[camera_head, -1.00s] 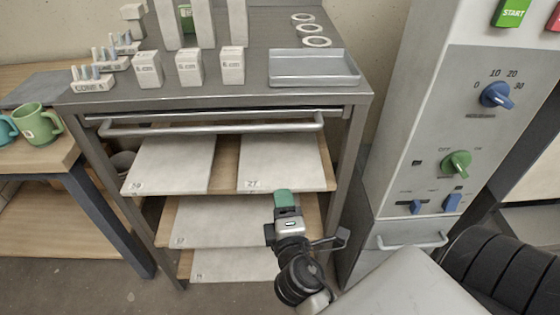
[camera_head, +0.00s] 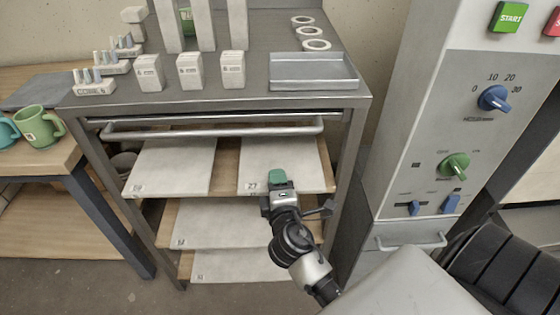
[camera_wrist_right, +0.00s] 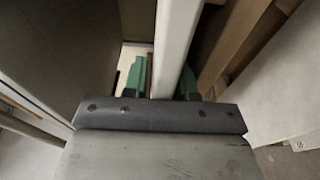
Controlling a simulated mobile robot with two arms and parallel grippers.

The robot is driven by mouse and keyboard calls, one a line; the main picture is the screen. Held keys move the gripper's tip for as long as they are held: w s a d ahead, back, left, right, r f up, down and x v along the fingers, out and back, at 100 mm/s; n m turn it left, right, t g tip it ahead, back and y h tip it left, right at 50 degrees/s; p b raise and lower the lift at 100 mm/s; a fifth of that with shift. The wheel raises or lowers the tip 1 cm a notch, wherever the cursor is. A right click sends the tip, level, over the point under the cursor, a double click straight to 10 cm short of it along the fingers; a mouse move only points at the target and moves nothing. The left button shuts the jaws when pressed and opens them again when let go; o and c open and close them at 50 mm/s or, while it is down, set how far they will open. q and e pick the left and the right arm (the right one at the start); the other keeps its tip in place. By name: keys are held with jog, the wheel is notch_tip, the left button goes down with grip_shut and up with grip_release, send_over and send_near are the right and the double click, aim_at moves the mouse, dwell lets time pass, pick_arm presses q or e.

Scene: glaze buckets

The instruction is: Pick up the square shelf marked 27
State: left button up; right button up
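The square shelf marked 27 (camera_head: 285,152) is a pale flat slab lying on the upper wooden board of the rack, at the right. Its label shows at its front left corner. My right gripper (camera_head: 277,177) is at its front edge, with a green fingertip over that edge. In the right wrist view the slab's edge (camera_wrist_right: 176,45) runs between the two green fingertips (camera_wrist_right: 162,80). A narrow gap shows beside the left fingertip, so the gripper looks open around the slab. My left gripper is out of view.
Another pale slab (camera_head: 172,165) lies to the left on the same level, and more slabs (camera_head: 215,222) lie below. A metal handle bar (camera_head: 212,130) crosses above. The rack's right leg (camera_head: 345,170) and the control cabinet (camera_head: 425,130) stand to the right.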

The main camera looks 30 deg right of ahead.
grip_shut()
dwell(1.0)
jog(key=shift+r, duration=0.1)
